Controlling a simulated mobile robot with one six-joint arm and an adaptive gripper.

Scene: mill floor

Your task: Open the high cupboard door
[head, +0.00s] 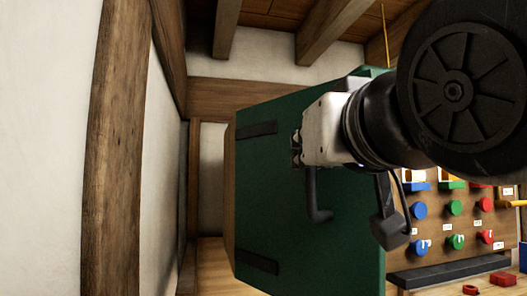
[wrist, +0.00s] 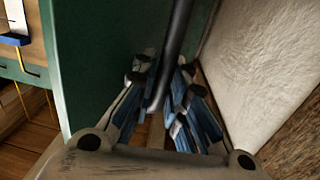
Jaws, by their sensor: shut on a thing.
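The green cupboard door (head: 270,200) fills the middle of the head view, with dark strap hinges (head: 256,130) near its left edge. Its dark bar handle (head: 318,203) stands out from the face, and the lower end shows below my gripper (head: 299,148). In the wrist view, my gripper (wrist: 163,85) has its blue-padded fingers on either side of the handle (wrist: 178,35), shut on it. The green door face (wrist: 100,70) is left of the fingers there. My wrist and arm hide the door's upper right part. I cannot tell how far the door stands open.
A white wall with a wooden post (head: 115,150) stands close on the left. Ceiling beams (head: 330,25) run overhead. At right is a wooden board with coloured knobs (head: 455,208), above a dark shelf (head: 450,270) and loose red parts (head: 502,279).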

